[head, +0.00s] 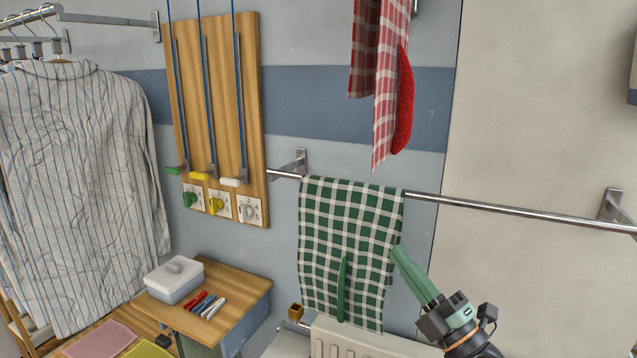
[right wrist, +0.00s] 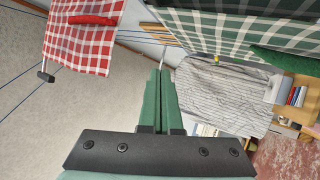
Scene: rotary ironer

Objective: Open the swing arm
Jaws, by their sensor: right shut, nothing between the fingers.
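A metal rail (head: 480,207) runs along the wall between two brackets, and a green checked cloth (head: 345,235) hangs over it. I cannot tell for sure whether this rail is the swing arm. My right gripper (head: 396,250) has long green fingers, close together and empty. Its tips are at the right edge of the green checked cloth in the head view; I cannot tell whether they touch it. In the right wrist view the shut fingers (right wrist: 160,72) point past the green cloth (right wrist: 230,28), which hangs above them. My left gripper is not in view.
A red checked cloth (head: 378,75) hangs higher up. A wooden board (head: 220,100) carries cords and green, yellow and white knobs. A striped shirt (head: 75,180) hangs at left. A small wooden table (head: 245,290) holds a lidded box (head: 175,278) and pens. A white radiator (head: 350,343) stands below.

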